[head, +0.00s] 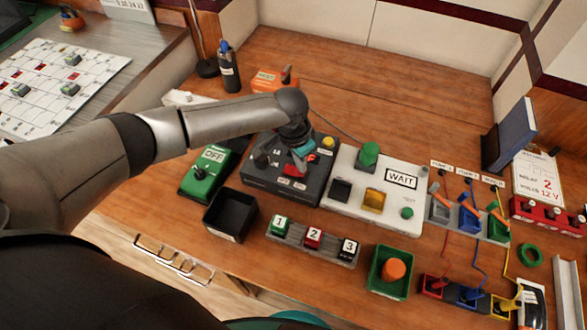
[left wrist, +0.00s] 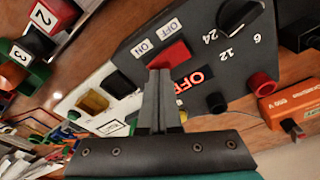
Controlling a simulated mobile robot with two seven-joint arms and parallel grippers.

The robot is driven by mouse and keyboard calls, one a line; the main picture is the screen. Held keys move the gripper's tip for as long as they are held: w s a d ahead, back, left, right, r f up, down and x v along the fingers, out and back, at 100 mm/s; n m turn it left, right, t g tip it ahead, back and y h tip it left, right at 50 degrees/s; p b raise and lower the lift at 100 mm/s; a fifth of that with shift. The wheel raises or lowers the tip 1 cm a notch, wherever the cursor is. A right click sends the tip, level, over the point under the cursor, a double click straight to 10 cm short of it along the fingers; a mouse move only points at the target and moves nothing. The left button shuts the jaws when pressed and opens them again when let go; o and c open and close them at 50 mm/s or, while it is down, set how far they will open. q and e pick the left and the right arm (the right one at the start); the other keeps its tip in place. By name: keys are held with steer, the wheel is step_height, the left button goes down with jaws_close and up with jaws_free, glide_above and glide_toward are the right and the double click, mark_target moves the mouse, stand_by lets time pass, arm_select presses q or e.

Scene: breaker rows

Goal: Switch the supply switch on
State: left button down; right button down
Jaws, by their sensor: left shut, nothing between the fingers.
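The power supply is a dark grey box (head: 322,172) in the middle of the bench; it fills much of the left wrist view (left wrist: 130,45). It has a red rocker switch (left wrist: 170,55) beside ON and OFF labels. A small display (left wrist: 194,78) reads OFF in red. A black knob (left wrist: 240,18) sits by the numbers 6, 12 and 24. My left gripper (head: 299,164) is over the supply, shut and empty. Its fingertips (left wrist: 158,72) are right by the rocker and overlap its edge in the wrist view; I cannot tell whether they touch. My right gripper is not in view.
A green box (head: 198,183) labelled OFF stands left of the supply, and a white box (head: 348,195) marked WAIT stands right. A black bin (head: 230,215) and numbered blocks (head: 312,239) are in front. An orange device (head: 270,82) lies behind.

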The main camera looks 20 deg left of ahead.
arm_select(q)
steer(key=shift+f, duration=0.5)
steer(key=shift+r, duration=0.1)
step_height(320, 180, up, 7)
steer(key=p, duration=0.7)
steer(key=shift+p, duration=0.4)
stand_by(0.4)
